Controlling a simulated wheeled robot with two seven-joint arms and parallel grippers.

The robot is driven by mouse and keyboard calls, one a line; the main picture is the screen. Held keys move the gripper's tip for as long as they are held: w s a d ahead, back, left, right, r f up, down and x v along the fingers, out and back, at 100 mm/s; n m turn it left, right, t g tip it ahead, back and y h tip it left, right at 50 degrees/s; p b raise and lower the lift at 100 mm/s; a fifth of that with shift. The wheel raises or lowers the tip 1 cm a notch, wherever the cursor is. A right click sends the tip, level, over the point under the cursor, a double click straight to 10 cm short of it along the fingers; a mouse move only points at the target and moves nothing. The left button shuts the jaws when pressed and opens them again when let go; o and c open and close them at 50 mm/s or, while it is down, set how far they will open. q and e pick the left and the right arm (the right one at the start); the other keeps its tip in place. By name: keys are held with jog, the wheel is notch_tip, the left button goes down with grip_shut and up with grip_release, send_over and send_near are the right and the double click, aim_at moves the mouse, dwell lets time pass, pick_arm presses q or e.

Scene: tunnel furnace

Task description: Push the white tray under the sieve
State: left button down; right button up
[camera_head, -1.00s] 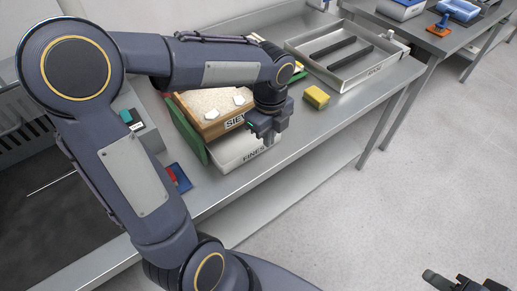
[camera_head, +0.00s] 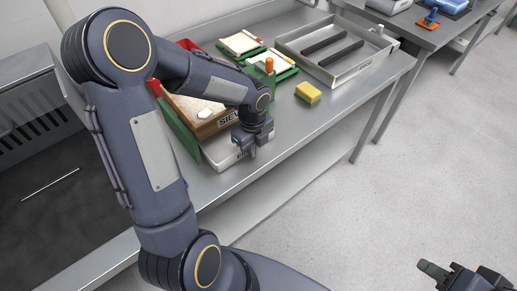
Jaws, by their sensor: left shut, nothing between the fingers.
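The white tray (camera_head: 216,154) sits low on the steel bench, mostly beneath the wooden sieve box (camera_head: 213,128). Only its front part shows, and its label is largely covered by my gripper. The sieve is lettered on its front and holds pale grains with a white piece on top. Green side panels (camera_head: 182,128) stand beside it. My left gripper (camera_head: 252,152) is shut and empty, pointing down at the tray's front right, apparently against it; exact contact is hard to tell. My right gripper (camera_head: 436,270) is at the bottom right corner, away from the bench, partly cut off.
A yellow sponge (camera_head: 308,92) lies right of the sieve. Behind are green-framed boards (camera_head: 285,65), an orange-topped item (camera_head: 269,64) and a large metal tray (camera_head: 340,70) with two dark bars. The bench front right is clear. Another table stands at the upper right.

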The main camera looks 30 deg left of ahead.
dwell(0.3)
pick_arm(q)
jog(key=a, duration=0.1)
jog(key=w+a+p, duration=0.1)
jog(key=a, duration=0.1)
jog(key=shift+r, duration=0.1)
jog(key=shift+a, duration=0.15)
